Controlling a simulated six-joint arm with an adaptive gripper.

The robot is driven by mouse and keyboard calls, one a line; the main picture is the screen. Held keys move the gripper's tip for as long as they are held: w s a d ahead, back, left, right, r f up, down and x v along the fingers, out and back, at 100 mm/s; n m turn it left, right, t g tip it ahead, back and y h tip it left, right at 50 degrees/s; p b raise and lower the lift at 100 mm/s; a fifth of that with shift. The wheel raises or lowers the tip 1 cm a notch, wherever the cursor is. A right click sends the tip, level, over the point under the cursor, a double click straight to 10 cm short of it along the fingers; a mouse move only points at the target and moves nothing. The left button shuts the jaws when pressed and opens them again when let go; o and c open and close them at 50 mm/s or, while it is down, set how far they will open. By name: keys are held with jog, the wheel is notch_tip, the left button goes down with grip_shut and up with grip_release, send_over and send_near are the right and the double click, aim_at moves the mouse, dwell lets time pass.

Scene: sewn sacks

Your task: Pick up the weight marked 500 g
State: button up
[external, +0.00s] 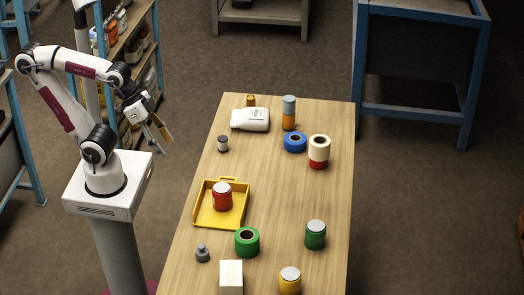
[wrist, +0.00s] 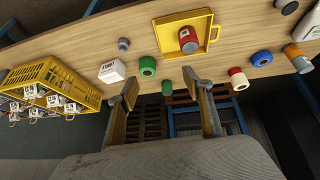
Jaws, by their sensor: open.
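A small grey knobbed weight (external: 203,253) stands on the wooden table near its left edge, below the yellow tray; it also shows in the wrist view (wrist: 124,44). A small dark spool-shaped piece (external: 223,143) stands farther back, also in the wrist view (wrist: 286,6). A small brass-coloured piece (external: 250,100) is at the far end. I cannot read 500 g on any of them. My gripper (external: 160,128) is open and empty, raised left of the table and away from all pieces. In the wrist view its fingers (wrist: 165,98) are apart.
A yellow tray (external: 239,219) holds a red can (external: 222,199). Near it are a green roll (external: 247,243), white block (external: 231,275), green can (external: 316,236) and yellow can (external: 290,282). A blue roll (external: 295,143) and white bag (external: 250,120) are farther back. The table's middle is clear.

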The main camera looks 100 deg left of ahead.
jog(key=w+d+f+n+t+h, duration=0.15)
jog(key=w+d+f, duration=0.25)
jog(key=w+d, duration=0.75)
jog(key=w+d+f+n+t+h, duration=0.15)
jog(key=w+d+f, duration=0.5)
jog(key=d, duration=0.75)
jog(key=n+t+y, duration=0.2)
jog(key=t+y, duration=0.1)
jog(key=y, duration=0.5)
send_over(179, 265)
jog(key=w+d, duration=0.4)
jog(key=w, duration=0.3)
jog(key=f, duration=1.7)
jog(key=shift+s+d+f, duration=0.2)
jog(key=shift+f, duration=0.15)
jog(key=s+a+t+y, duration=0.1)
jog(key=s, duration=0.1)
jog(key=s+a+f+t, duration=0.1)
jog(key=s, duration=0.1)
jog(key=s+a+m+t+y, duration=0.1)
jog(key=s, duration=0.1)
jog(key=shift+a+f+y, duration=0.25)
jog(key=shift+a+y, duration=0.05)
jog(key=shift+a, duration=0.1)
jog(key=shift+s+a+t, duration=0.25)
jog(key=shift+t, duration=0.15)
jog(key=shift+w+a+r+n+t+y, duration=0.2)
jog(key=shift+a+n+t+y, duration=0.15)
jog(key=shift+a+n, duration=0.2)
jog(key=shift+w, duration=0.1)
